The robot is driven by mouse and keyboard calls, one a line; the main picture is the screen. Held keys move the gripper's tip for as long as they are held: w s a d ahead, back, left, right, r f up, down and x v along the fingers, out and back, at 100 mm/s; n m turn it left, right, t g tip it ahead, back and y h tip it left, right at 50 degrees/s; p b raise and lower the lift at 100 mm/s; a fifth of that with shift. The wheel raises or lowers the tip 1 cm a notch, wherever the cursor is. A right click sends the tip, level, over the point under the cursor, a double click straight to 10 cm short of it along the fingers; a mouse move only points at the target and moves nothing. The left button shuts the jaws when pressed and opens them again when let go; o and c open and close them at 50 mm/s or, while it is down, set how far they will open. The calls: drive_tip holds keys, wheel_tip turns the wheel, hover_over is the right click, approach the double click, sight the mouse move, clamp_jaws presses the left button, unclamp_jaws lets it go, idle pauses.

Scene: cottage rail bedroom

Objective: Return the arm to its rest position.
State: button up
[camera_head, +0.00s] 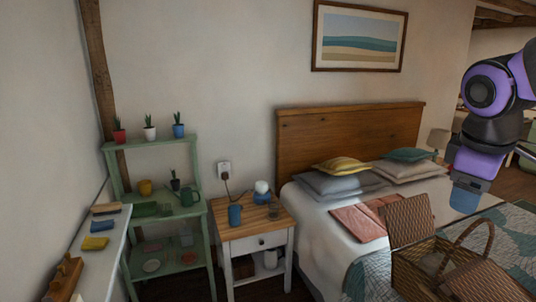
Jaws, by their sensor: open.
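My arm, purple and black, enters at the right edge and hangs down in front of the bed. My gripper (467,196) is at its lower end, above the right part of the bed, with a grey-blue body. It is open. I see nothing held in it, though its fingers are small and hard to make out.
The bed (335,226) fills the right, with a wicker basket (410,274) in front of it. A green shelf (152,142) and a white ledge (112,252) stand at left.

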drive_tip(key=s+a+r+m+t+y, duration=0.1)
drive_tip(key=s+a+m+t+y, duration=0.1)
drive_tip(key=s+m, duration=0.5)
drive_tip(key=shift+s+a+m+t, duration=0.45)
drive_tip(key=shift+s+a, duration=0.25)
drive_tip(key=shift+s, duration=0.65)
